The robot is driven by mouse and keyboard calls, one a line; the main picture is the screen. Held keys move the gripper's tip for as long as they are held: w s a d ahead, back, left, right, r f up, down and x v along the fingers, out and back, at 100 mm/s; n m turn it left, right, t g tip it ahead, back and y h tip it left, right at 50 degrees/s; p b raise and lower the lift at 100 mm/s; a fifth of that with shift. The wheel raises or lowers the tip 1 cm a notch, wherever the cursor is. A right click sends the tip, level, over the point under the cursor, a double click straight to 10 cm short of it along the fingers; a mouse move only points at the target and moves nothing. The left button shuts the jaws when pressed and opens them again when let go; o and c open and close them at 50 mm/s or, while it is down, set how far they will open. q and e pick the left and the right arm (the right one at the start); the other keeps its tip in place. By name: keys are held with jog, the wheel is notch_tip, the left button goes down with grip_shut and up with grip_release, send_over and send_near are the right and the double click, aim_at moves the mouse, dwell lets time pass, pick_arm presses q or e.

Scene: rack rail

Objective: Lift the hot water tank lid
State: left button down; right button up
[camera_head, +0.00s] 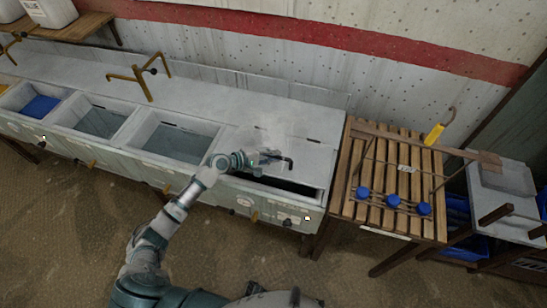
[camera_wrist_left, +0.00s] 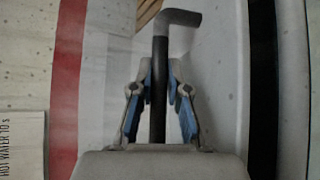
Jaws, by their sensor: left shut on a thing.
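The hot water tank (camera_head: 285,212) is the rightmost bay of the long grey sink counter. Its pale lid (camera_head: 308,153) is tilted, with a dark gap along the front edge and whitish steam above it. My left gripper (camera_head: 270,158) is over the lid and shut on its black handle (camera_head: 289,163). In the left wrist view, the blue-padded fingers of the gripper (camera_wrist_left: 159,80) stand on both sides of the dark handle bar (camera_wrist_left: 159,55), which bends right at its top. My right gripper is not in view.
Open sink basins (camera_head: 180,143) lie left of the tank, with a brass tap (camera_head: 141,82) behind them. A slatted wooden table (camera_head: 380,225) with blue-capped tools (camera_head: 392,200) stands close on the right. The wall is behind; open floor lies in front.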

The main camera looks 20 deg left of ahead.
pick_arm(q)
jog(key=shift+w+a+r+n+p, duration=0.15)
jog(key=shift+w+r+p, duration=0.15)
jog(key=shift+r+p, duration=0.3)
jog(key=shift+w+a+r+n+p, duration=0.15)
jog(key=shift+w+r+p, duration=0.15)
jog(key=shift+r+p, duration=0.25)
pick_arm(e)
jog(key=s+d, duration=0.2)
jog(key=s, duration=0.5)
pick_arm(q)
jog(key=w+r+n+g+y+p, duration=0.1)
jog(key=w+r+g+p, duration=0.1)
jog(key=w+r+p, duration=0.3)
jog(key=shift+w+r+g+p, duration=0.15)
jog(key=shift+w+g+p, duration=0.3)
jog(key=shift+p, duration=1)
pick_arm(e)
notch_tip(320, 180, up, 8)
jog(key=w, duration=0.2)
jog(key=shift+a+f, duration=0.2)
pick_arm(q)
jog(key=shift+w+d, duration=0.1)
jog(key=c, duration=1.3)
grip_release()
jog(key=shift+o, duration=0.8)
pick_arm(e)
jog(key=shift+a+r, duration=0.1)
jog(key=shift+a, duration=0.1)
